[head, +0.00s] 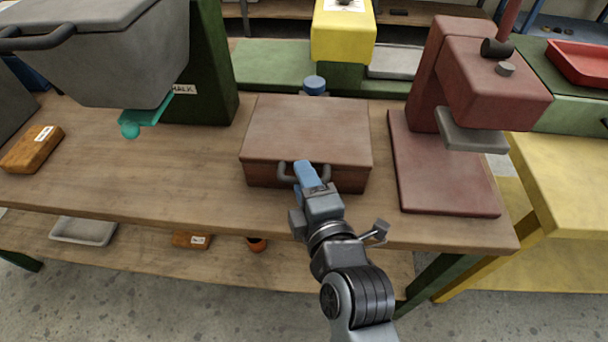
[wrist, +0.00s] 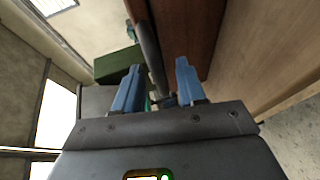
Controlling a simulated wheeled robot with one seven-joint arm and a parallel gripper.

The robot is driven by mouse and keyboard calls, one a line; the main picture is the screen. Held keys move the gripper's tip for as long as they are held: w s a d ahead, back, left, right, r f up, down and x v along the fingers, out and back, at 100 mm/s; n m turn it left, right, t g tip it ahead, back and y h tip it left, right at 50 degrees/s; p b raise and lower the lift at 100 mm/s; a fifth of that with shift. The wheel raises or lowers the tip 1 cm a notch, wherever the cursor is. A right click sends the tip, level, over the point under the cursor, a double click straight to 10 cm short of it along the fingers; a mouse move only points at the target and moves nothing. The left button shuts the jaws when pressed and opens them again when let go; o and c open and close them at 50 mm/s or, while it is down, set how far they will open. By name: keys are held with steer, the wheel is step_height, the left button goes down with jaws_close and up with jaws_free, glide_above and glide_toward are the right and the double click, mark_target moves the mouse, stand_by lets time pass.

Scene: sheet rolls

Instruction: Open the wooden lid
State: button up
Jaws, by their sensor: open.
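The wooden box, with its reddish-brown lid (head: 308,128), sits on the workbench in the middle of the head view. The lid is down, flat on the box. A grey bar handle (head: 285,173) is on its front; it also shows in the wrist view (wrist: 146,45). My gripper (head: 305,174), with blue fingers, is at the front of the box, at the handle. In the wrist view my gripper (wrist: 157,85) is open, and the handle bar runs between the fingers, nearer the left one. Whether a finger touches the bar I cannot tell. The fingers hide part of the handle.
A red press (head: 480,80) stands close to the right of the box. A grey hopper (head: 110,50) with a teal scoop (head: 150,112) is at the left. A blue-capped item (head: 314,84) stands just behind the box.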

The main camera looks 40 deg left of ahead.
steer(key=shift+w+a+f, duration=0.1)
steer(key=shift+w+a, duration=0.15)
steer(key=shift+a, duration=0.15)
steer(key=shift+c, duration=0.2)
jaws_close()
